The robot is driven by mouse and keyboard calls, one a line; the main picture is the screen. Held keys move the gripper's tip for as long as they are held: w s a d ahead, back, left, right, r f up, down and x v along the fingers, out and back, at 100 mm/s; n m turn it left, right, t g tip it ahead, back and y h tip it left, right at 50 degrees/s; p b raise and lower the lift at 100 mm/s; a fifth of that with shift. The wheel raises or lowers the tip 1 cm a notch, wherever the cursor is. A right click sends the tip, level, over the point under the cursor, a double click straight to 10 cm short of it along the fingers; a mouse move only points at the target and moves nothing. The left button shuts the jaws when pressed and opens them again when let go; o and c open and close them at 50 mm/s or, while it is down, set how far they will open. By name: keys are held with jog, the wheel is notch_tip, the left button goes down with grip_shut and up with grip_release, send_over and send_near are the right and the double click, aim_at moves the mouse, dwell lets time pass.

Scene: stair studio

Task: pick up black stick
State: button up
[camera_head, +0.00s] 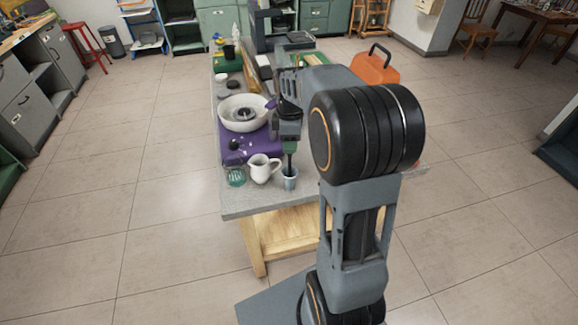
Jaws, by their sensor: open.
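A thin dark upright shape, which looks like the black stick (289,162), stands in a small blue-grey cup (290,181) near the front edge of the table. My gripper (289,146) points down directly above the cup, at the upper part of the stick. Its jaws are open but small and dark in this view. I cannot tell whether they touch the stick or only sit around it. The stick's upper end is hidden by my gripper, and its lower end is inside the cup.
The grey tabletop's front corner (245,203) is bare.

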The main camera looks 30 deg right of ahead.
send_over(290, 168)
jog(key=shift+w+d+f+p, duration=0.15)
jog(key=shift+f+p, duration=0.1)
jog(key=shift+f, duration=1.3)
jog(key=shift+w+a+f+p, duration=0.1)
jog(key=shift+w+f+p, duration=0.1)
jog(key=shift+f, duration=1.35)
grip_shut()
